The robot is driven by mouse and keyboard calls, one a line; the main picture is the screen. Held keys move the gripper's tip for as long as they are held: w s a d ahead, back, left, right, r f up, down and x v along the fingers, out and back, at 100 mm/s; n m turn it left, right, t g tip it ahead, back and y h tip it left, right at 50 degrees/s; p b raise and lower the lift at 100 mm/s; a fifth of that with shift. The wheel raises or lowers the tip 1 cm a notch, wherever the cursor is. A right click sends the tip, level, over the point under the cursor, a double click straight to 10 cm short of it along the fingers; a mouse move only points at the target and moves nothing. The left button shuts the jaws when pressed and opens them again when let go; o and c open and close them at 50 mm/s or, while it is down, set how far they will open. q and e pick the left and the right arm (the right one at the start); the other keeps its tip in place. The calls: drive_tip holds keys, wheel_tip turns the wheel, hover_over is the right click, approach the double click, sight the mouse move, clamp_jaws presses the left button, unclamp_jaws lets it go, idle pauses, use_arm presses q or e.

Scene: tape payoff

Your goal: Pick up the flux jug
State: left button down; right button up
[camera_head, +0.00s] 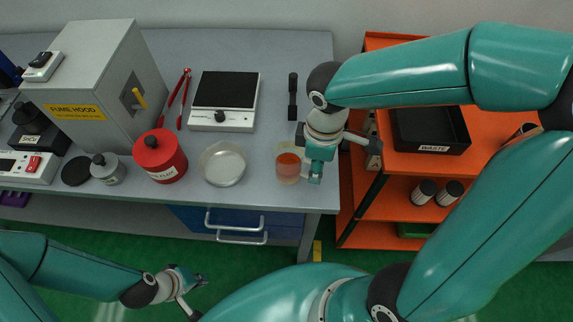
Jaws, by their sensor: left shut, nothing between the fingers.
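A clear jug (288,168) with orange-red contents, which I take for the flux jug, stands upright near the bench's right front edge. My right gripper (318,168) points down just right of it, very close; I cannot tell whether they touch or how far its fingers are apart. My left gripper (195,292) is low at the front, beyond the bench's front edge and well away from the jug. It is shut and empty.
A grey fume hood (98,80) is farther left. An orange shelf unit (400,180) with a black waste tray (460,130) stands right.

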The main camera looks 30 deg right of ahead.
drive_tip(key=shift+f, duration=1.6)
drive_tip(key=shift+c, duration=0.4)
clamp_jaws()
